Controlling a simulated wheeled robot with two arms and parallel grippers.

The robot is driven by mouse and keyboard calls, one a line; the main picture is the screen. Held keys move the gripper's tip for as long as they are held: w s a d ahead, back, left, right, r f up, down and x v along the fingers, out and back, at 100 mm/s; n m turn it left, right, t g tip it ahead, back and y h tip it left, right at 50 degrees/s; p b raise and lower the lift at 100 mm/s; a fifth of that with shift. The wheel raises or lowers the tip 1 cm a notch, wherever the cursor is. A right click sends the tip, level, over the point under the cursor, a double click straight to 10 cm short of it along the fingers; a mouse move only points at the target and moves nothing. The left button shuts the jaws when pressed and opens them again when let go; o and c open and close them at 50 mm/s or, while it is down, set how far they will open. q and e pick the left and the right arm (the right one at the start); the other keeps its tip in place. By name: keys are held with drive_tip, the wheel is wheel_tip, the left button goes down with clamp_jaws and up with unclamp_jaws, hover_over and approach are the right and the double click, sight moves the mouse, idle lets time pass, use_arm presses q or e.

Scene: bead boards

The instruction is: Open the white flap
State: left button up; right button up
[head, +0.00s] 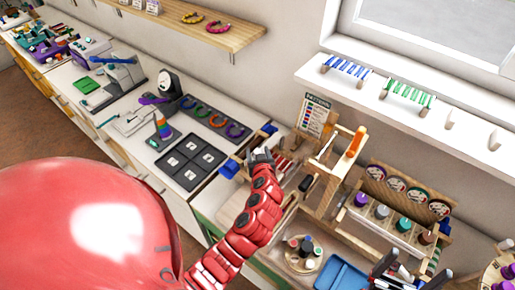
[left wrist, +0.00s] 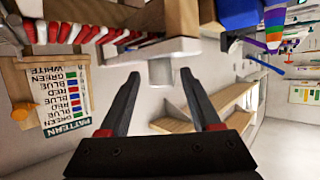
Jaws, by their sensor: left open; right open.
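In the left wrist view, a white flap (left wrist: 140,52) spans the top of the picture below a wooden part, with a small pale tab (left wrist: 161,72) sticking out. My left gripper (left wrist: 160,74) is open, its two dark fingers on either side of the tab with visible gaps. Nothing is held. In the head view my left gripper (head: 262,156) is at the left end of the wooden loom-like stand, and the flap cannot be made out clearly there. My right gripper (head: 422,262) is open at the bottom right, near the blue tray.
A wooden stand (head: 326,180) rises right of my left gripper, with a pattern card (head: 314,115) behind. A black tray (head: 190,160) lies to the left. A bottle rack (head: 385,222), round holder (head: 303,254) and blue tray (head: 341,276) crowd the right.

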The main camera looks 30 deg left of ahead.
use_arm(q)
drive_tip(key=shift+w+a+f, duration=0.15)
drive_tip(key=shift+a, duration=0.05)
clamp_jaws()
idle(0.3)
idle(1.2)
